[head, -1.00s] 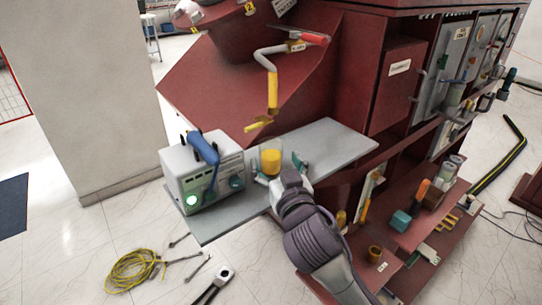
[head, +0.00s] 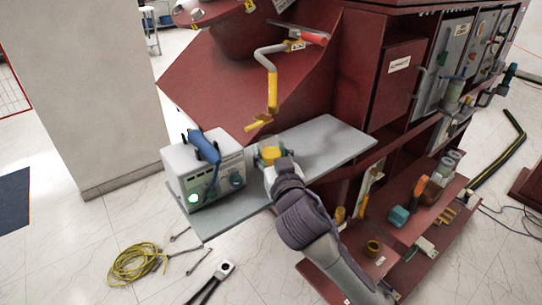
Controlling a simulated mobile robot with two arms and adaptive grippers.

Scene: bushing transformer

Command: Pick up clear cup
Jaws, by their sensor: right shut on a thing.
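The clear cup (head: 270,154) stands on the grey shelf (head: 325,140), with yellow contents showing through it. My right gripper (head: 269,158) reaches over the shelf from the lower right and is shut on the cup. The gripper and wrist hide the lower part of the cup, so I cannot tell whether it touches the shelf. My left gripper is not in view.
A white tester box (head: 205,172) with a green light and blue handle stands left of the cup. A yellow crank handle (head: 272,90) hangs above and behind. The shelf is bare to the right. Tools and a yellow cable coil (head: 138,262) lie on the floor.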

